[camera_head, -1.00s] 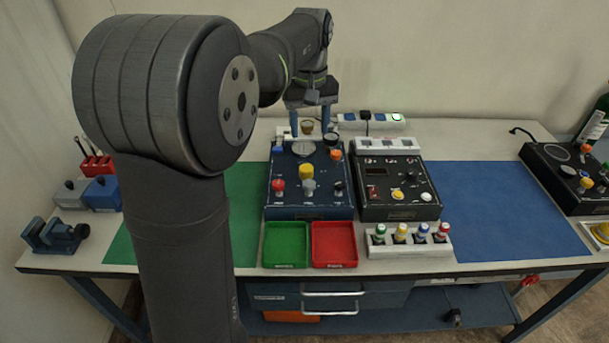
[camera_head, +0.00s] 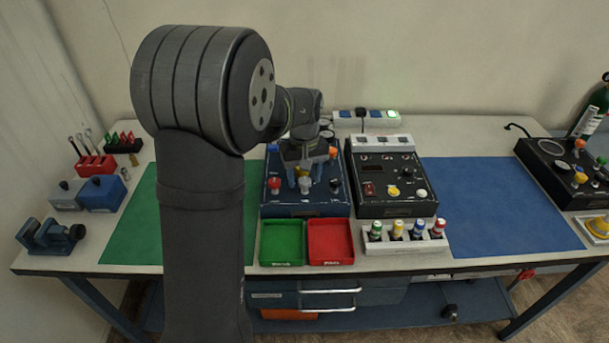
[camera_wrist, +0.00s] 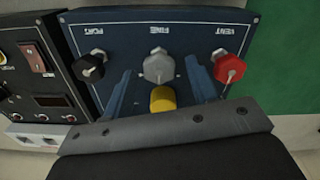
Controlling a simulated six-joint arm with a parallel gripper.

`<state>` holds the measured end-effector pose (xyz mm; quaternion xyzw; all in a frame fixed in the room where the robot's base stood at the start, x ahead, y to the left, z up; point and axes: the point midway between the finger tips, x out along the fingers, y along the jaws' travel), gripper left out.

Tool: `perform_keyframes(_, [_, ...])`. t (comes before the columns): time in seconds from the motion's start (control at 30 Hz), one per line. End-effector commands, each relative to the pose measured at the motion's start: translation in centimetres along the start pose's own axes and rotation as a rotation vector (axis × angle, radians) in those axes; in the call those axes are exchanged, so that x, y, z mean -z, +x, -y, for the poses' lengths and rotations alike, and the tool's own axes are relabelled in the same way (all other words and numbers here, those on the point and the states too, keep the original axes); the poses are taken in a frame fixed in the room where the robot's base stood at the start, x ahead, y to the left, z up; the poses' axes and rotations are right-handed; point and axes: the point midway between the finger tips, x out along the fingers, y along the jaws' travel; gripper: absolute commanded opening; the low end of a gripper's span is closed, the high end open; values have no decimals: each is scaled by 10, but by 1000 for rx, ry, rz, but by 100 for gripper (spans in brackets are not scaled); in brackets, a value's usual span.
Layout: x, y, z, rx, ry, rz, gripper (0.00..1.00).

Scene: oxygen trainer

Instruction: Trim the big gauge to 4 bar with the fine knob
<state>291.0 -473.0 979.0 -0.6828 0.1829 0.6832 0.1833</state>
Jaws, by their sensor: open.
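The blue panel (camera_head: 330,207) stands mid-bench and fills much of the wrist view (camera_wrist: 120,33). The grey fine knob (camera_wrist: 158,67) is marked FINE, between the black PORT knob (camera_wrist: 89,66) and the red VENT knob (camera_wrist: 229,67). The grey knob also shows in the head view (camera_head: 305,185). A yellow knob (camera_wrist: 163,98) is just beyond it. My gripper (camera_head: 304,178) is open over the panel, with blue fingers (camera_wrist: 160,72) on either side of the grey knob; contact cannot be told. My arm hides the big gauge in the head view, so its reading cannot be seen.
A black panel (camera_head: 400,204) stands close on the right. Green (camera_head: 283,263) and red (camera_head: 331,263) trays lie in front, with a white holder of coloured pieces (camera_head: 405,247) beside them. The blue mat (camera_head: 500,215) and green mat (camera_head: 135,235) have free room.

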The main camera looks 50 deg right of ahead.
Motion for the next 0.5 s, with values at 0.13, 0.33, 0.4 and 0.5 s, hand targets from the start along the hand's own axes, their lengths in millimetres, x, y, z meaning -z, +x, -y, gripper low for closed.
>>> perform_keyframes(0.13, [0,1,0,0,0,-1,53])
perform_keyframes(0.33, [0,0,0,0,0,-1,34])
perform_keyframes(0.4, [0,0,0,0,0,-1,20])
perform_keyframes(0.5, [0,0,0,0,0,-1,9])
